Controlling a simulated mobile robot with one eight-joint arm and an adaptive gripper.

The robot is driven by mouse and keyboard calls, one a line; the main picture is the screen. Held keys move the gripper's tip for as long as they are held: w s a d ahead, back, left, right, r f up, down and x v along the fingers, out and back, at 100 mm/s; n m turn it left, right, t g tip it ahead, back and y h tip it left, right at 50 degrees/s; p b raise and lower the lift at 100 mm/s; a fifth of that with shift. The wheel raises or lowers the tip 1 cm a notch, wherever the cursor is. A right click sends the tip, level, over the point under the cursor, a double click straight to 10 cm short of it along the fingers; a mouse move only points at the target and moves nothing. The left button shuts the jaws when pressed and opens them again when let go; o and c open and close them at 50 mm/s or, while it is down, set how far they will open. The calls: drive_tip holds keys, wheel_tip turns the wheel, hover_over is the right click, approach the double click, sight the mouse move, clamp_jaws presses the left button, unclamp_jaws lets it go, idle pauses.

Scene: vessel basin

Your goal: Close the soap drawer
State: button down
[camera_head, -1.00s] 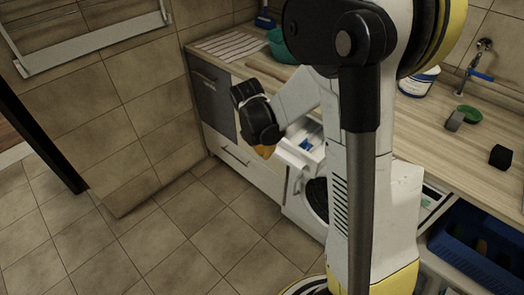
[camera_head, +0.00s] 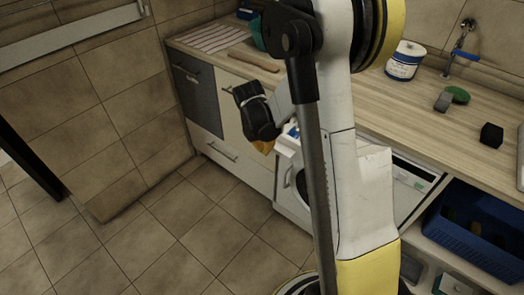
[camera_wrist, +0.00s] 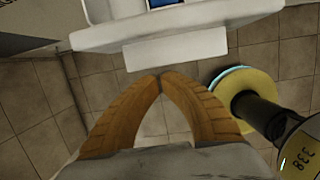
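The soap drawer (camera_head: 289,141) of the white washing machine (camera_head: 296,190) is pulled out under the counter. It is white with a blue part inside, and my arm hides much of it in the head view. In the wrist view, the drawer's white front (camera_wrist: 175,48) spans the top. My gripper (camera_wrist: 160,76) has its two orange fingers meeting at the tips, with nothing between them. The tips lie just at the lower edge of the drawer front. I cannot tell whether they touch it. In the head view, my gripper (camera_head: 264,147) is just left of the drawer.
The wooden counter (camera_head: 415,115) runs above the machine, holding a white-and-blue tub (camera_head: 405,61), a green sponge (camera_head: 457,94) and a black block (camera_head: 491,135). A blue crate (camera_head: 470,240) sits on a shelf at right. The tiled floor (camera_head: 165,235) at left is clear.

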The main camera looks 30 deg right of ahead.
drive_tip(key=w+d, duration=0.2)
drive_tip(key=d, duration=0.3)
drive_tip(key=w+d, duration=0.2)
drive_tip(key=d, duration=0.3)
drive_tip(key=w+d, duration=0.1)
drive_tip(key=d, duration=0.5)
drive_tip(key=shift+w+p, duration=0.35)
drive_tip(key=shift+w, duration=0.05)
